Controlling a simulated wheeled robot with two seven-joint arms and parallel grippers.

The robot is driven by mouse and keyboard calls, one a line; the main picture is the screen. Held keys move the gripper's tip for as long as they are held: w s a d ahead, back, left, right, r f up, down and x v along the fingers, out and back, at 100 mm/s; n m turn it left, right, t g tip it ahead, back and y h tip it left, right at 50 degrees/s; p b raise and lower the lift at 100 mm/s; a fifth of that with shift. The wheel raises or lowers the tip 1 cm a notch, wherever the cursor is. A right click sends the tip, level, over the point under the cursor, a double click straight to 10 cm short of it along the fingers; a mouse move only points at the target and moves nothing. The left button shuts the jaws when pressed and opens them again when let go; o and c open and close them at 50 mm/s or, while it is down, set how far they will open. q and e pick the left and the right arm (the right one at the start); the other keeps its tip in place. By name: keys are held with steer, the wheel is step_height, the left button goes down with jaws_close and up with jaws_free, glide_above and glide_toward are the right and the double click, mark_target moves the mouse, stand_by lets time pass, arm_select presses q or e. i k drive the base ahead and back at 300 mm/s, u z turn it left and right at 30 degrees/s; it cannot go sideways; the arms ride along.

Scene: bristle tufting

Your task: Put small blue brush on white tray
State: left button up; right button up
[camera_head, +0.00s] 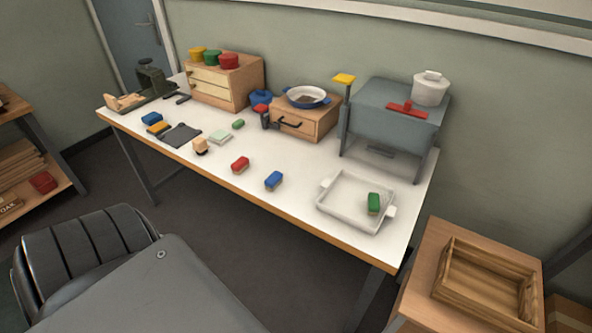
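A small blue brush (273,181) with a pale underside lies on the white table, near the front edge and left of the white tray. The white tray (335,213) has two side handles and sits at the table's right end. A green brush (373,203) is inside the tray, toward its right side. Another blue brush-like block (152,118) lies at the table's left end. Neither of my grippers shows in the head view.
A red brush (240,164) lies left of the small blue brush. A grey machine (385,112) stands behind the tray. A small drawer box (303,119) bears a blue-rimmed bowl. A wooden crate (455,293) stands on a side table at right.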

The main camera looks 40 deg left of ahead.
mark_target(342, 195)
steer(key=z, duration=2.55)
steer(key=k, duration=1.45)
steer(key=u, duration=1.6)
